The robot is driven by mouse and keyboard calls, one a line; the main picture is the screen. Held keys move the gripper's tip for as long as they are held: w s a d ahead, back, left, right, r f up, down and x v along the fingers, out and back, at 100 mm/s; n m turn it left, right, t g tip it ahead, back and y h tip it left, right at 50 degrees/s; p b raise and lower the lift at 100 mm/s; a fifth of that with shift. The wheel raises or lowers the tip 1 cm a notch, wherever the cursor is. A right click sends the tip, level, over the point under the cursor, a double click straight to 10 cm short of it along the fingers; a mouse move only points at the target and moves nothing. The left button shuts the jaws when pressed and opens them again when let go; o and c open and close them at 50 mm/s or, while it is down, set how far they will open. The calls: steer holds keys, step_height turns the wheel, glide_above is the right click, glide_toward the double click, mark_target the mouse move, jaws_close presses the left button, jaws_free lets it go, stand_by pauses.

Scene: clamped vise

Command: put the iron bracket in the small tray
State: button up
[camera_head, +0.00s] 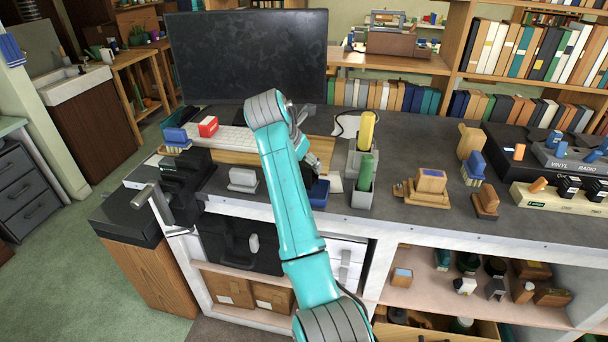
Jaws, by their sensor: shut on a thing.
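My gripper (312,168) is partly hidden behind my teal arm, over the bench just behind a small blue tray (319,195). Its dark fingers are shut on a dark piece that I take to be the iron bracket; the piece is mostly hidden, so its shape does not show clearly. The blue tray stands near the front edge of the bench, just right of my forearm. I cannot tell whether the held piece touches it. A dark vise (187,180) with a grey handle is at the bench's left end; no bracket shows clearly in its jaws.
Grey holders with a yellow bottle (366,131) and a green one (364,171) stand close right of the tray. A pale grey block (243,179) lies left of my arm. A monitor (246,60) stands behind. The bench top (420,140) has free room at right.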

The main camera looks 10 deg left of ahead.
steer(key=shift+f, duration=1.8)
steer(key=shift+f, duration=0.15)
steer(key=o, duration=1.4)
steer(key=v, duration=1.2)
steer(key=shift+s+a, duration=0.1)
